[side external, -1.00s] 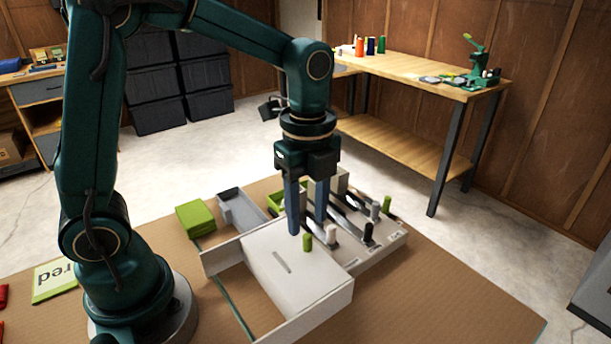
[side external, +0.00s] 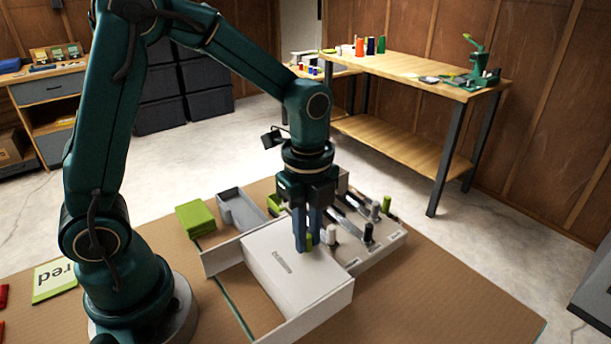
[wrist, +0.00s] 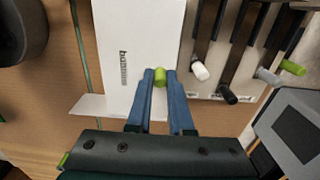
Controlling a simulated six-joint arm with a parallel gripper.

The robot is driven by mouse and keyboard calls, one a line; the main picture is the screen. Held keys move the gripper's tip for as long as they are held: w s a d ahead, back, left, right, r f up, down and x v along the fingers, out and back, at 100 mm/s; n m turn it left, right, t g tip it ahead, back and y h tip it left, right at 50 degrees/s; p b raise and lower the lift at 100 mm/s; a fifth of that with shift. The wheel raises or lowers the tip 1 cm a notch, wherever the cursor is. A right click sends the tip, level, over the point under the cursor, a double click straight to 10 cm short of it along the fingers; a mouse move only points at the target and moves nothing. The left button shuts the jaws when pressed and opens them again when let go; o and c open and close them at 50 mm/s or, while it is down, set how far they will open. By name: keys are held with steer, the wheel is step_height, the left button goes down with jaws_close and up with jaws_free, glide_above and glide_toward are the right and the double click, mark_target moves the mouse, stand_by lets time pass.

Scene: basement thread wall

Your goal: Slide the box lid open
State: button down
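A white box (side external: 325,306) with a flat white top panel (side external: 290,270), which looks like the lid, sits on the brown table. A short printed mark shows on the panel in both views; the panel also fills the upper middle of the wrist view (wrist: 150,30). My gripper (side external: 306,245) points straight down at the panel's right side. Its two blue fingers are close together around a short green knob (wrist: 160,77), touching it on both sides in the wrist view. The knob's base and what it is fixed to are hidden.
Right of the panel are dark slots with a white knob (wrist: 199,70), a black knob (wrist: 228,96) and others. A green block (side external: 195,218) and a grey tray (side external: 241,208) stand behind left. The table's front right is clear.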

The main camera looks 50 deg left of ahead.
steer(key=shift+s, duration=4.8)
steer(key=c, duration=0.8)
jaws_free()
steer(key=shift+r, duration=3)
step_height(320, 180, up, 4)
steer(key=shift+o, duration=0.3)
